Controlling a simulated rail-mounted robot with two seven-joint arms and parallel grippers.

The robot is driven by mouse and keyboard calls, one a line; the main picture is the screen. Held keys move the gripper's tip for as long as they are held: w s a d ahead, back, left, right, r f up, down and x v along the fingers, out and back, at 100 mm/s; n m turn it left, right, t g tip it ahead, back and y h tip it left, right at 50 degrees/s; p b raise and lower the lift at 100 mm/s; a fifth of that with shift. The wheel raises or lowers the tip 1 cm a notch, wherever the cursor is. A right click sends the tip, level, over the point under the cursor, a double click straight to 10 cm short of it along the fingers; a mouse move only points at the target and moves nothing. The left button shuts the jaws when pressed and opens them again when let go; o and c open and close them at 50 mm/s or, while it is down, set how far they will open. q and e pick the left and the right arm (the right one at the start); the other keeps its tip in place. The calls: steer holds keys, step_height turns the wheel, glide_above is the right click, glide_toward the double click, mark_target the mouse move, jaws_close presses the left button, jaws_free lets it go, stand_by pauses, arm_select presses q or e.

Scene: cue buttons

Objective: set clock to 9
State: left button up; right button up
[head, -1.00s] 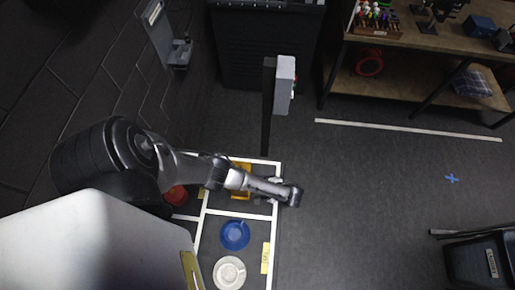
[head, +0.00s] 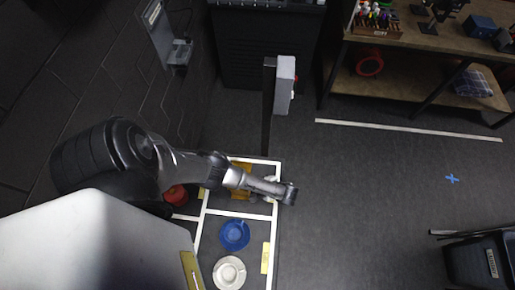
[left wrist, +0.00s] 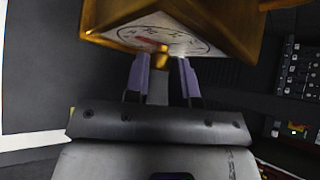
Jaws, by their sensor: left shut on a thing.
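The clock is a gold-framed box with a white dial (left wrist: 165,35) at the top of the left wrist view; only part of the dial shows, with a red mark on it. A small brass knob (left wrist: 162,57) sticks out below the dial. My left gripper (left wrist: 161,70) has its two pale purple fingers on either side of this knob and is shut on it. In the head view an orange-yellow thing, likely the clock (head: 241,192), is partly hidden by my left arm. My left gripper there (head: 270,182) is mostly hidden by the wrist. My right gripper is not in view.
A blue cup on a saucer (head: 234,235) and a white cup on a saucer (head: 229,273) sit in the white-lined area near the clock. A red round thing (head: 175,194) is at left. A grey box on a post (head: 284,85) stands beyond.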

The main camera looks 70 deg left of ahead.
arm_select(q)
jaws_close()
steer(key=shift+r+h+p, duration=0.2)
steer(key=shift+h+p, duration=0.2)
steer(key=shift+p, duration=0.15)
steer(key=shift+f+m+h, duration=0.1)
steer(key=shift+m+h, duration=0.2)
steer(key=shift+m, duration=0.1)
steer(key=o, duration=0.7)
jaws_free()
steer(key=shift+w, duration=0.1)
